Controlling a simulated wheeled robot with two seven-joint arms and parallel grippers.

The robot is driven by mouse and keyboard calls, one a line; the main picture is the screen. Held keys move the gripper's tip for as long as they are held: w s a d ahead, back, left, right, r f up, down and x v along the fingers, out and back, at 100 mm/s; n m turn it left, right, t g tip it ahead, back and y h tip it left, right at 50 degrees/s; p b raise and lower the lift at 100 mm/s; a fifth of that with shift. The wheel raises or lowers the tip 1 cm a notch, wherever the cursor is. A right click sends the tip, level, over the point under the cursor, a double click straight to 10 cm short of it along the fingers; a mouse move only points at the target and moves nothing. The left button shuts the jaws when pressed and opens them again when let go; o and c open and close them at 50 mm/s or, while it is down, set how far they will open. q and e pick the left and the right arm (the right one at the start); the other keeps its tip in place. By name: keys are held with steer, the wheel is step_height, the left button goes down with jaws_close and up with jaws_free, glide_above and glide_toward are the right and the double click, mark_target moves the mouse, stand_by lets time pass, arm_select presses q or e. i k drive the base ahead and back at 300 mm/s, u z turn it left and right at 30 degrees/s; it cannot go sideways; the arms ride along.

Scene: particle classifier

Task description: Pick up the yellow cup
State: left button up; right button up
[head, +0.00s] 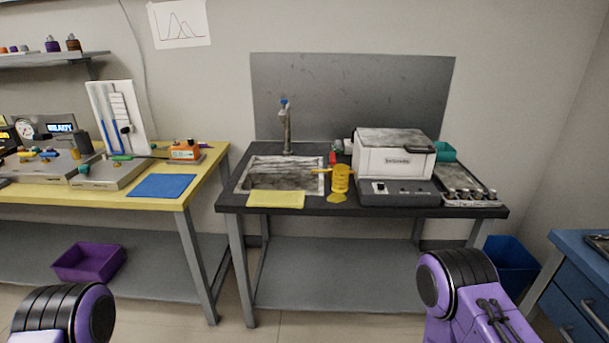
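A yellow cup (341,179) stands upright on the dark table (280,207) in the middle of the head view. It is just right of the sink (285,174) and left of a white machine. A yellow piece sticks out from its left side toward the sink. My two purple and black arms show at the bottom left and bottom right, well short of the table. Neither gripper is in view.
A white machine (394,160) stands close to the cup's right side. A yellow cloth (276,199) lies at the table's front edge, and a tap (287,128) rises behind the sink. A blue bin (511,262) and a blue cabinet (578,290) are at the right.

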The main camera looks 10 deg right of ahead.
mark_target(341, 173)
steer(key=u, duration=0.2)
steer(key=i, duration=0.95)
steer(key=z, duration=0.15)
